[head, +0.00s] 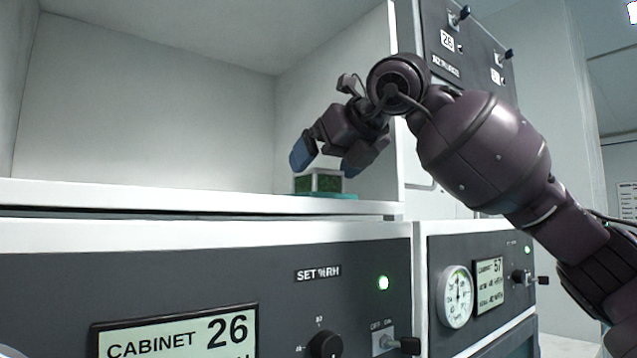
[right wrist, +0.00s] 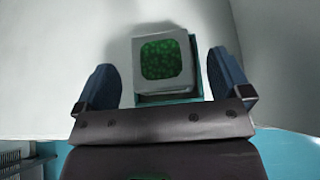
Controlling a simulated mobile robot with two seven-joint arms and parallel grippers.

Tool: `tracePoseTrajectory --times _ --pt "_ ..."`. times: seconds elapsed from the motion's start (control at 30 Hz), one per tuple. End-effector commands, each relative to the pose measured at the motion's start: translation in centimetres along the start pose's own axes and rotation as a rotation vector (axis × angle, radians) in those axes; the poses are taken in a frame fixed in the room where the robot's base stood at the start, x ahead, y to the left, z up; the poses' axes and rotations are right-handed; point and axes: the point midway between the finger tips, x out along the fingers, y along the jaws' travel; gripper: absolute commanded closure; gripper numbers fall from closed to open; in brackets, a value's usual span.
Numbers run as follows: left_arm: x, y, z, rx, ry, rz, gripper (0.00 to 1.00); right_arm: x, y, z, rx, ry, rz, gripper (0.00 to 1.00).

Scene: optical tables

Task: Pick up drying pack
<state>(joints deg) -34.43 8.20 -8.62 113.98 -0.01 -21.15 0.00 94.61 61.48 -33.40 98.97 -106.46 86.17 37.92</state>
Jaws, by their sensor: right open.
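The drying pack (head: 318,182) is a small whitish box with green windows. It rests on a thin teal base (head: 335,196) at the right end of the white cabinet shelf. My right gripper (head: 326,162) is open just above and around the pack, fingers pointing down. In the right wrist view the pack (right wrist: 162,60) sits between the two blue fingers, a little ahead of them, with gaps on both sides. The right gripper (right wrist: 163,85) holds nothing. My left gripper is in neither view.
The open white cabinet's side wall (head: 335,95) is close to the right of the pack. The shelf's front edge (head: 180,198) runs below it. The shelf to the left is empty. Below is the panel with a CABINET 26 display (head: 180,335), a knob and a switch.

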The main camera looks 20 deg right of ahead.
Motion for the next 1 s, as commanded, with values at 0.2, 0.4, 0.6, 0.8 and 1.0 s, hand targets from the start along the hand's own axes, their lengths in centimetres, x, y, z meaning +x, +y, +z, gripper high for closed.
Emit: tracePoseTrajectory --times 0.2,0.4,0.6,0.8,1.0 --pt "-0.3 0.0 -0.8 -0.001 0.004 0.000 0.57 2.6 -0.1 0.0 0.000 0.002 0.002 0.04" --pt "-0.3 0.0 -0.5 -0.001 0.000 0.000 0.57 2.8 -0.1 -0.1 0.000 0.001 0.001 0.04" --pt "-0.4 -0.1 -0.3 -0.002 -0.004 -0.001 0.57 2.8 -0.1 -0.1 0.000 0.001 0.001 0.29" --pt "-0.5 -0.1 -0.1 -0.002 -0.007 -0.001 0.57 2.8 -0.1 -0.1 0.000 0.001 0.001 0.59" --pt "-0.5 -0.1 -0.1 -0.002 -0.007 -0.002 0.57 2.7 -0.1 -0.1 0.000 0.000 0.001 0.61"
